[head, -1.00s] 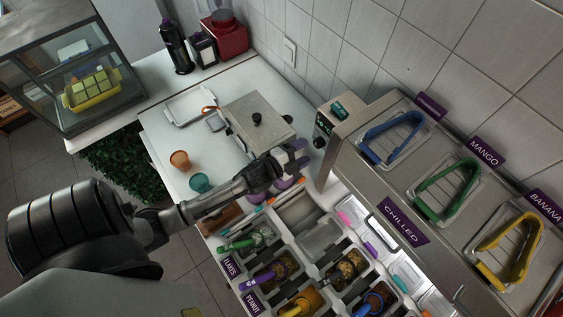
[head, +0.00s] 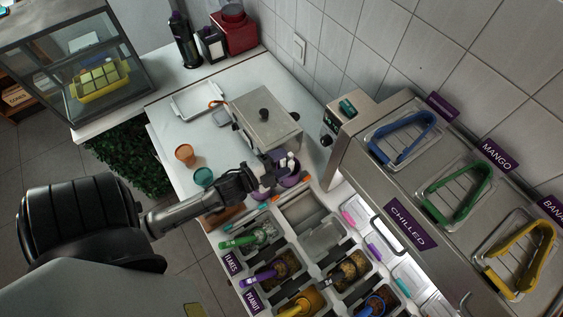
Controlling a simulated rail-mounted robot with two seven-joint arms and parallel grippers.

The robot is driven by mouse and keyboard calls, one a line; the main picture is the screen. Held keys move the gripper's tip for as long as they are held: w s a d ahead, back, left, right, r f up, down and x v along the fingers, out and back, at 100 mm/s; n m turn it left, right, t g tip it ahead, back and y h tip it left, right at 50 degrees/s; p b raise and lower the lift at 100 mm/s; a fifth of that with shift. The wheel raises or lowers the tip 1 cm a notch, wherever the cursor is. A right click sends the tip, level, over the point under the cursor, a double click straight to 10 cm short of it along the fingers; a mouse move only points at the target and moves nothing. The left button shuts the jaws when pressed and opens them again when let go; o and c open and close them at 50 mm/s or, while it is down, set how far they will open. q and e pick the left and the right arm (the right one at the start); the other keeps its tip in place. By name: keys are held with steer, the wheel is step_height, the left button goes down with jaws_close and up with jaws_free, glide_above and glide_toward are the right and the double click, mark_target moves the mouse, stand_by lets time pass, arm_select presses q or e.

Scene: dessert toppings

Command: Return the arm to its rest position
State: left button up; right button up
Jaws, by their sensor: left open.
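My left arm comes in from the left across the counter. My left gripper (head: 277,172) is open at the front of the steel lidded box, over a purple bowl (head: 291,180). White pieces show between or just behind its fingers, and I cannot tell whether they lie in the bowl. The gripper and wrist partly hide the bowl. My right gripper is not in view.
The steel box (head: 262,125) stands close behind the gripper. Topping tubs with a green-handled scoop (head: 238,241) and a purple-handled scoop (head: 257,279) lie in front. The chilled unit (head: 349,150) rises at right. Orange (head: 185,154) and teal (head: 203,177) cups stand left.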

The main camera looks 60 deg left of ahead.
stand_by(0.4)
arm_select(q)
steer(key=s+d+f+n+g, duration=0.4)
steer(key=s+d+n+g, duration=0.75)
steer(key=s+g, duration=0.35)
step_height(320, 180, up, 14)
steer(key=t+p, duration=0.1)
steer(key=p, duration=1.2)
steer(key=shift+s+f, duration=0.2)
steer(key=shift+s, duration=0.05)
steer(key=shift+a+m, duration=0.1)
steer(key=shift+m, duration=0.15)
steer(key=shift+c, duration=0.4)
